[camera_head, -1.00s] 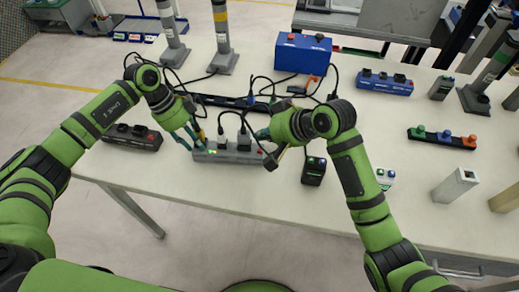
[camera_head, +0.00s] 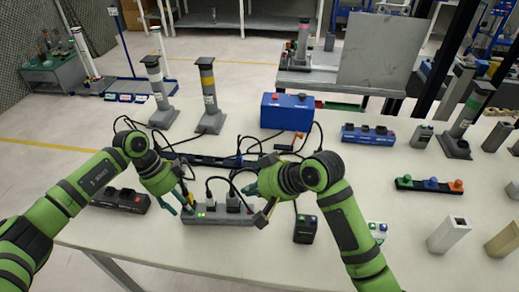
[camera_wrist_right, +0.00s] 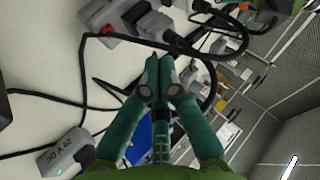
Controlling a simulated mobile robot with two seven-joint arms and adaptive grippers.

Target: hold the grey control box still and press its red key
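A long grey box (camera_head: 218,218) with small green lights and black plugs in its top lies near the front of the table. My right gripper (camera_head: 250,190) is above the box's right end. In the right wrist view its teal fingers (camera_wrist_right: 160,70) are close together with nothing visible held. The grey box with plugs shows there at the upper left (camera_wrist_right: 135,22).
A black two-button box (camera_head: 305,229) and a white one (camera_head: 377,231) stand right. A three-button strip (camera_head: 428,186) and a blue box (camera_head: 287,112) are further back. Black cables loop around the grey box.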

